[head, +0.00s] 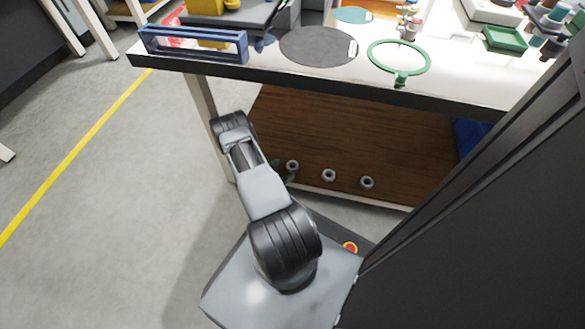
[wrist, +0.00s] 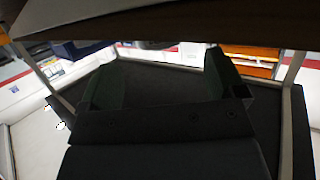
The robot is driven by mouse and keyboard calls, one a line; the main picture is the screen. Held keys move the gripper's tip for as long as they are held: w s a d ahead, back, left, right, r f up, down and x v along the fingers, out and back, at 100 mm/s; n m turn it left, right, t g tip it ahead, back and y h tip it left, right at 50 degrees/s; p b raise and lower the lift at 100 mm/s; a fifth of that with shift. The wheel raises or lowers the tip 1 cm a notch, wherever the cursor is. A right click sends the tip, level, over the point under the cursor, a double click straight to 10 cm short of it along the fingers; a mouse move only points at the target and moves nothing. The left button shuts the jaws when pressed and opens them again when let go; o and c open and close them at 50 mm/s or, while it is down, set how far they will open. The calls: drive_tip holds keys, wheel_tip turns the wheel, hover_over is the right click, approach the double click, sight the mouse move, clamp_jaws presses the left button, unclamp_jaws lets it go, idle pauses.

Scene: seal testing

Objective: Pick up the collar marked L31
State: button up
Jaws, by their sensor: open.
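Three small grey ring-shaped collars stand in a row on the brown lower shelf (head: 350,140) under the bench: a left one (head: 292,165), a middle one (head: 329,174) and a right one (head: 367,182). No marking is readable on any of them, so I cannot tell which is L31. In the head view my arm hides most of my gripper; green finger parts show beside the left collar, and I cannot tell if they touch it. In the wrist view my gripper (wrist: 163,82) has its two green fingers wide apart, with no collar clearly visible between them.
The bench top (head: 450,88) overhangs the shelf. It carries a blue frame (head: 193,45), a dark disc (head: 318,46) and a green ring (head: 399,57). A bench leg (head: 203,105) stands left of my arm. A blue bin (head: 470,138) is at the shelf's right.

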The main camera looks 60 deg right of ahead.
sight(294, 164)
drive_tip(key=b+x, duration=0.1)
drive_tip(key=x, duration=0.2)
drive_tip(key=shift+d+f+b, duration=0.25)
drive_tip(key=shift+b, duration=0.05)
drive_tip(key=shift+s+d, duration=0.15)
drive_tip(key=shift+d, duration=0.2)
drive_tip(key=shift+c, duration=0.4)
drive_tip(key=c, duration=1.1)
drive_tip(key=shift+c, duration=0.5)
drive_tip(key=shift+r, duration=0.15)
